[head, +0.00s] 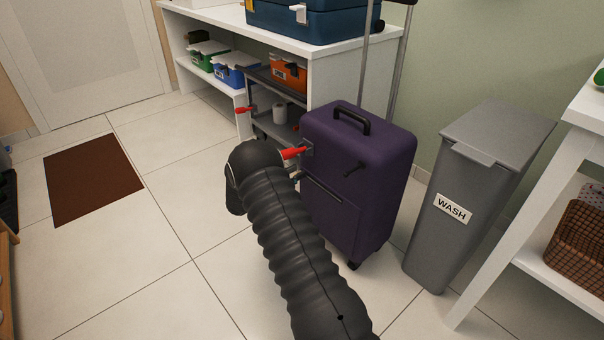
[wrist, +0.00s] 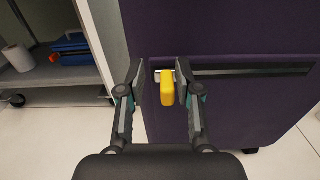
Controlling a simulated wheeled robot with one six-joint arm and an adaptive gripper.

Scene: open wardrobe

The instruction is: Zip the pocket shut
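A purple suitcase (head: 375,170) stands upright on the floor, and its front fills much of the wrist view (wrist: 220,35). A dark horizontal zip line (wrist: 250,71) runs across the front, with a grey slider at its left end. A yellow pull tab (wrist: 168,87) hangs there. My gripper (wrist: 159,72) is open, with one finger on each side of the tab. The tab is closer to the right finger, with a clear gap to the left one; whether the right finger touches it I cannot tell. In the head view my arm hides the gripper and the tab.
A grey bin marked WASH (head: 475,185) stands right of the suitcase. A white shelf unit (head: 335,75) with boxes and a small cart (head: 285,135) stand behind and to the left. A brown mat (head: 93,178) lies at left. The tiled floor between is clear.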

